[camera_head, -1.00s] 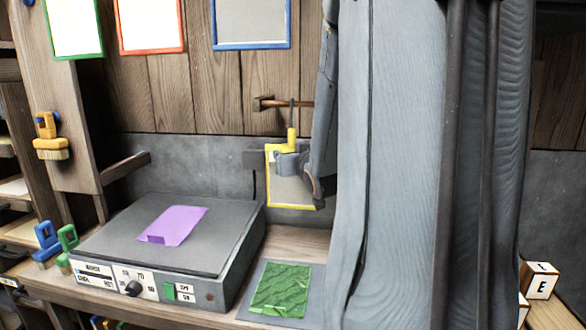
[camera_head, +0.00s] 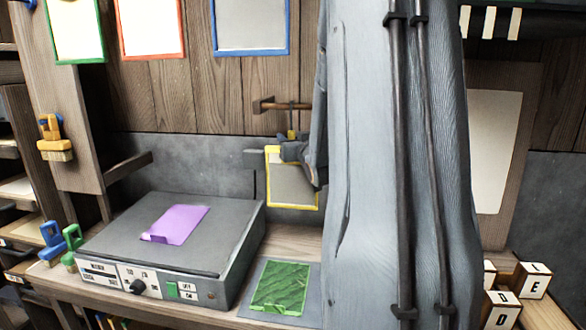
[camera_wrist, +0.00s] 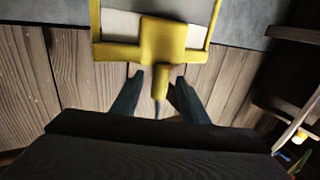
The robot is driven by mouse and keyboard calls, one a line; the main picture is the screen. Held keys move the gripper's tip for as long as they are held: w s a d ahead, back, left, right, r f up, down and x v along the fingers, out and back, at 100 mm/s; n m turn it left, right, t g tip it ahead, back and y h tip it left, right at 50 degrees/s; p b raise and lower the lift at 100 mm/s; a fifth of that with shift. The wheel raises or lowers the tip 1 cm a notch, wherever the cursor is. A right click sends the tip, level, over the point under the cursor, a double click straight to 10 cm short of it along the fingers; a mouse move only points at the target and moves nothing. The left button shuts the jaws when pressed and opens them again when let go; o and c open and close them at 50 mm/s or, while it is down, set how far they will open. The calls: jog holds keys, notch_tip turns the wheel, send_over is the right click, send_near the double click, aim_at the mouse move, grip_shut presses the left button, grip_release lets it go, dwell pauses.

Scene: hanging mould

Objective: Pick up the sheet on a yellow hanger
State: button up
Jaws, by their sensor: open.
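The sheet on the yellow hanger (camera_head: 293,188) hangs from a wooden peg (camera_head: 280,104) on the back wall. It is a pale grey sheet in a yellow frame. My gripper (camera_head: 291,150) is at the hanger's top and partly hides its yellow stem. In the wrist view the yellow hanger (camera_wrist: 161,42) fills the top, with its clip and stem pointing down. My gripper (camera_wrist: 153,80) is open, with its dark fingers either side of the stem and gaps showing. My arm hides what lies just right of the hanger in the head view.
A grey heated box (camera_head: 200,260) carries a purple sheet (camera_head: 178,224). A green sheet (camera_head: 281,286) lies on a grey mat right of it. Green, red and blue frames hang above. Lettered blocks (camera_head: 532,280) stand at the right. A wooden bracket (camera_head: 128,166) sticks out at the left.

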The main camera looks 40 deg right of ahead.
jog(key=shift+w, duration=0.2)
grip_shut()
dwell(0.3)
